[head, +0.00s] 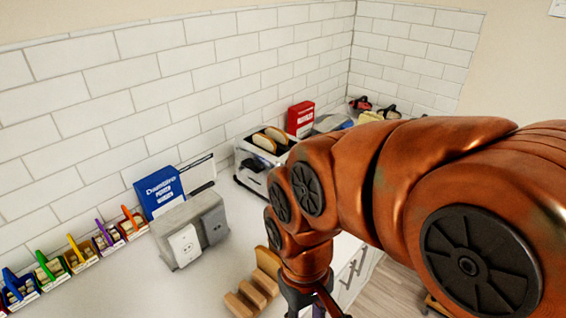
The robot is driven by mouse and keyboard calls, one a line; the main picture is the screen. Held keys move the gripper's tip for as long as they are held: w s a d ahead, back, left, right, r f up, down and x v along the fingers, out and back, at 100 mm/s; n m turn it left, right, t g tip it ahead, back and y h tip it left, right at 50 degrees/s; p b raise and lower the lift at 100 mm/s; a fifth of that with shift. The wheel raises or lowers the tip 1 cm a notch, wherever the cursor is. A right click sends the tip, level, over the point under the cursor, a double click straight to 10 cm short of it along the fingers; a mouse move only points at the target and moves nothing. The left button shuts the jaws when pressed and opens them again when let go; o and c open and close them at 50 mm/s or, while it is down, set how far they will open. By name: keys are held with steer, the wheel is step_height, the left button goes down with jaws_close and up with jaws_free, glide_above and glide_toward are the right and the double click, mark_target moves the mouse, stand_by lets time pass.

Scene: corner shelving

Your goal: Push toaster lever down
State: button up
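The toaster (251,162) stands on the white counter against the tiled wall, white with dark parts. Two bread slices (268,140) stick out of its top slots. My arm covers its right side, and I cannot make out its lever. My gripper (312,300) is at the bottom edge, pointing down, in front of the toaster and apart from it. Its fingers are cut off by the frame, so I cannot tell whether it is open or shut.
A grey outlet box (190,230) and a blue box (160,191) stand left of the toaster. A red box (300,118) is behind it. A wooden rack (262,284) lies near my gripper. Several small colored-handled bins (78,256) line the left. Bare counter (130,285) shows at front left.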

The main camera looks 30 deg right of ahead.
steer(key=shift+n+t+y, duration=0.3)
steer(key=shift+n+t, duration=0.2)
steer(key=shift+n, duration=0.2)
steer(key=w+r, duration=0.1)
steer(key=w, duration=0.2)
steer(key=w+r+b, duration=0.1)
steer(key=w, duration=0.3)
steer(key=w+d+r, duration=0.1)
steer(key=w, duration=0.3)
steer(key=shift+w+d+r, duration=0.1)
steer(key=shift+w+r, duration=0.15)
steer(key=shift+r, duration=0.05)
jaws_close()
steer(key=w+d+r+n+t+b, duration=0.1)
steer(key=w+d, duration=0.2)
steer(key=w, duration=0.3)
steer(key=w+d+r+b, duration=0.1)
steer(key=w+d+r, duration=0.15)
steer(key=w, duration=0.45)
steer(key=w+d+t+b, duration=0.1)
steer(key=w+d, duration=0.6)
steer(key=d, duration=0.3)
steer(key=w+d+n+t+b, duration=0.1)
steer(key=w+d+b, duration=0.1)
steer(key=w+d, duration=0.5)
steer(key=shift+w+d+f, duration=0.4)
steer(key=shift+d+f, duration=0.05)
steer(key=shift+d, duration=1.3)
steer(key=shift+f, duration=0.1)
